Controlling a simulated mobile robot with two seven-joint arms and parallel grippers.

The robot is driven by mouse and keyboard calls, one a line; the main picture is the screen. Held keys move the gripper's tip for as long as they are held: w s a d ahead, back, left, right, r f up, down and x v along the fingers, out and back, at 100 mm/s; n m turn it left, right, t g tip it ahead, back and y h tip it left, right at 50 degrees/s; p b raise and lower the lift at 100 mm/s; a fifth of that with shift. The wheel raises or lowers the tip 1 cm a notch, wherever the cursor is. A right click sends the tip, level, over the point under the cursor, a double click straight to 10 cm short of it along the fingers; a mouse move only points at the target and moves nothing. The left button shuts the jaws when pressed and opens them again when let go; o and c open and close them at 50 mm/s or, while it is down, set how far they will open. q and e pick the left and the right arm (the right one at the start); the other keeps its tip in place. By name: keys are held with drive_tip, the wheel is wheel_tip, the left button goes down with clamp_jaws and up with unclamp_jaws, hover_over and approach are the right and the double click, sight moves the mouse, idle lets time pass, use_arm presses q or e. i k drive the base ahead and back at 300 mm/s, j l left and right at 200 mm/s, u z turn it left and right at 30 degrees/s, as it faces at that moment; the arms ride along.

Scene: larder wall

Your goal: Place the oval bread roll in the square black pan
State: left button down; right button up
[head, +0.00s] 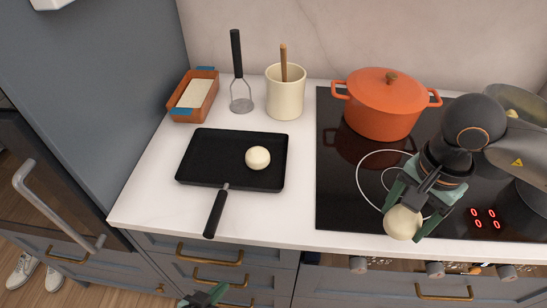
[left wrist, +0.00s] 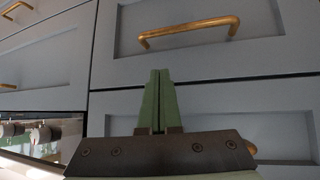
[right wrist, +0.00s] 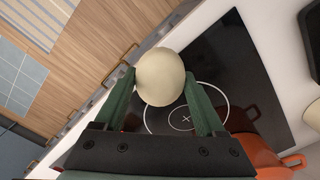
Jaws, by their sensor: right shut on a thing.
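A square black pan (head: 215,155) lies flat on the white counter, its handle pointing to the front. A pale round roll (head: 258,158) rests in the right part of the pan. My right gripper (head: 405,218) is shut on a pale, slightly oval roll (head: 403,224), held over the front edge of the hob, to the right of the pan and apart from it. The right wrist view shows this roll (right wrist: 160,78) between the two green fingertips. My left gripper (head: 212,293) is low in front of the drawers; the left wrist view shows its fingers (left wrist: 158,75) together and empty.
An orange lidded pot (head: 383,110) stands at the back of the black hob (head: 335,205). A cream crock (head: 286,98), a masher (head: 239,75) and a terracotta loaf dish (head: 182,103) stand behind the pan. The counter between pan and hob is clear.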

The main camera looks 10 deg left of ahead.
sight(214, 159)
drive_tip(key=k+u, duration=0.1)
drive_tip(key=u, duration=0.35)
drive_tip(key=j+u, duration=0.1)
drive_tip(key=u, duration=0.3)
drive_tip(key=k+u, duration=0.1)
drive_tip(key=u, duration=0.35)
drive_tip(key=i, duration=0.45)
